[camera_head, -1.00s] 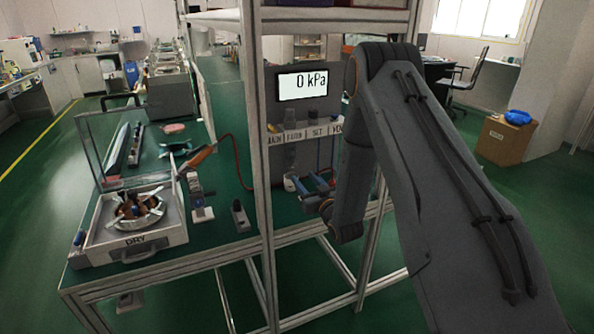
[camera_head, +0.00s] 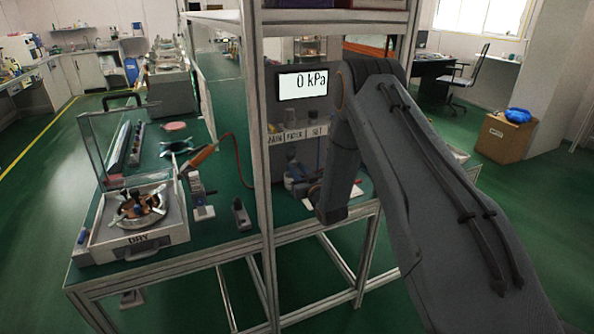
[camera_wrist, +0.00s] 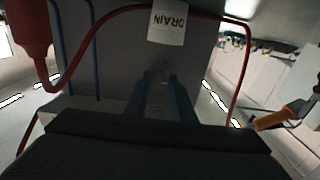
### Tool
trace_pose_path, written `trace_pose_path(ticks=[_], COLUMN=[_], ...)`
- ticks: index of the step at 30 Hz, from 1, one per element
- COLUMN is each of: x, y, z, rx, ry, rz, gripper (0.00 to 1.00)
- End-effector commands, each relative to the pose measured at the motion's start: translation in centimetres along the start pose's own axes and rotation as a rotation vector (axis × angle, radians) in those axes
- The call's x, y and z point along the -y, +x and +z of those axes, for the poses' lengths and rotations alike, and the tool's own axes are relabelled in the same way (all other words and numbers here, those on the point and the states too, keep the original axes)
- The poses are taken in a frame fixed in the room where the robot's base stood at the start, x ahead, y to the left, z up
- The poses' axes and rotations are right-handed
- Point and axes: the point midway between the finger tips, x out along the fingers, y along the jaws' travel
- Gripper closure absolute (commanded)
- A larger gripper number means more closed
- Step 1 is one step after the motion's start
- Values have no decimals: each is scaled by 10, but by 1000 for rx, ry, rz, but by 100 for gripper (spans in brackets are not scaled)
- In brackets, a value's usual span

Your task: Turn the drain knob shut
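I cannot make out the drain knob for certain in either view. My gripper (camera_wrist: 160,80) points at the panel below the label; its two blue fingers stand apart with grey between them. Whether that grey is a knob or the panel behind is too dark to tell. In the head view my gripper (camera_head: 297,182) is small, low in front of the labelled strip (camera_head: 296,136), and partly hidden by the frame post and my arm.
A display (camera_head: 303,83) reads 0 kPa above the labels. A frame post (camera_head: 257,150) stands just left of my arm. A red hose (camera_wrist: 100,22) loops across the wrist view, with an orange-handled tool (camera_wrist: 285,115) at right. A tray marked DRY (camera_head: 140,240) sits on the bench at left.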

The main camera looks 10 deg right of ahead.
Motion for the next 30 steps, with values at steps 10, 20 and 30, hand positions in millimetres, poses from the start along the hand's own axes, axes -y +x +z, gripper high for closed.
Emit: trace_pose_path(ticks=[10,20,30], x=[0,1,2], y=[0,0,0], z=[0,1,1], rx=[0,0,0], ry=[17,184,498], rz=[0,0,0], gripper=[100,100,100])
